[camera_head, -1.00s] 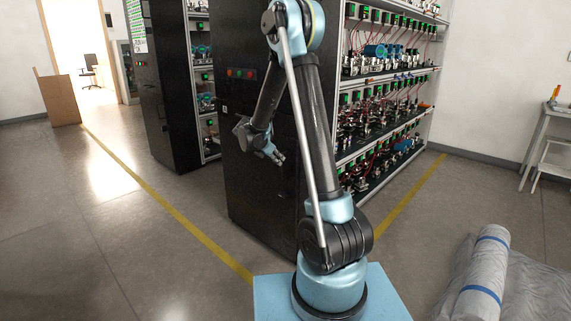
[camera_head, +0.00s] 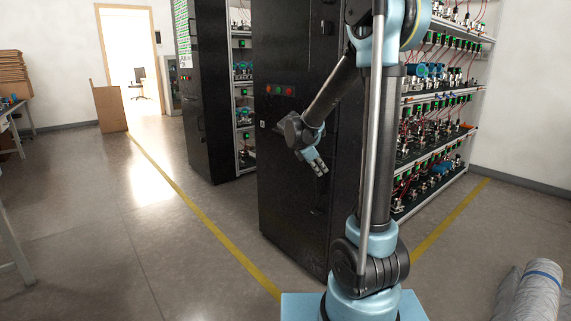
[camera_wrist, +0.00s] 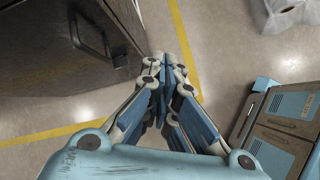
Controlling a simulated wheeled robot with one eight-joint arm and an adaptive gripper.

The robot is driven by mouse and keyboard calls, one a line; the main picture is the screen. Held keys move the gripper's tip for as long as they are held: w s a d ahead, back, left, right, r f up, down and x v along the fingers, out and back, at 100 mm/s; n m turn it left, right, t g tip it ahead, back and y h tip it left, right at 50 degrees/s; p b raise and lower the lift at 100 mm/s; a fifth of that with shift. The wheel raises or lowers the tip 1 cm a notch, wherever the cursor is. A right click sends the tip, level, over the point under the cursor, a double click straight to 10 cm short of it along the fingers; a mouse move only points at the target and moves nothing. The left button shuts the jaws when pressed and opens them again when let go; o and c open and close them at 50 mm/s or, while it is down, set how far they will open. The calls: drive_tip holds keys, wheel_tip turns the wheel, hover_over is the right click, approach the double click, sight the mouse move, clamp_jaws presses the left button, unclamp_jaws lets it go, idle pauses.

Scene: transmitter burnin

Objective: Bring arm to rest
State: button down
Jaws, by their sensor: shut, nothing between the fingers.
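My gripper (camera_head: 318,165) hangs from my bent arm in front of the near black cabinet (camera_head: 291,151) in the head view. In the wrist view my gripper (camera_wrist: 166,84) points down over the floor with its fingers together and nothing between them. The cabinet's dark side and handle (camera_wrist: 92,40) show at the upper left of the wrist view. I cannot tell from the head view how far the fingers are from the cabinet.
Racks of transmitters (camera_head: 432,125) stand behind my arm. A second black cabinet (camera_head: 205,106) is farther left. Yellow lines (camera_head: 205,217) cross the open floor. A wrapped roll (camera_head: 540,292) lies at lower right. A cardboard box (camera_head: 109,109) stands by the doorway.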

drive_tip(key=s+d+m+g+y, duration=0.1)
drive_tip(key=s+d+m, duration=0.3)
drive_tip(key=s, duration=0.6)
drive_tip(key=s+d+m+g+y, duration=0.1)
drive_tip(key=s+d+m+y, duration=0.1)
drive_tip(key=s+m, duration=0.55)
drive_tip(key=s+a+f+m+y, duration=0.1)
drive_tip(key=s+f+m, duration=0.2)
drive_tip(key=s, duration=0.5)
drive_tip(key=s+f+m+y, duration=0.2)
drive_tip(key=s+m, duration=0.3)
drive_tip(key=s, duration=0.3)
drive_tip(key=shift+s+a+f, duration=0.35)
drive_tip(key=shift+s+f, duration=0.05)
drive_tip(key=shift+f, duration=0.25)
drive_tip(key=shift+w+f, duration=0.2)
drive_tip(key=shift+w, duration=0.25)
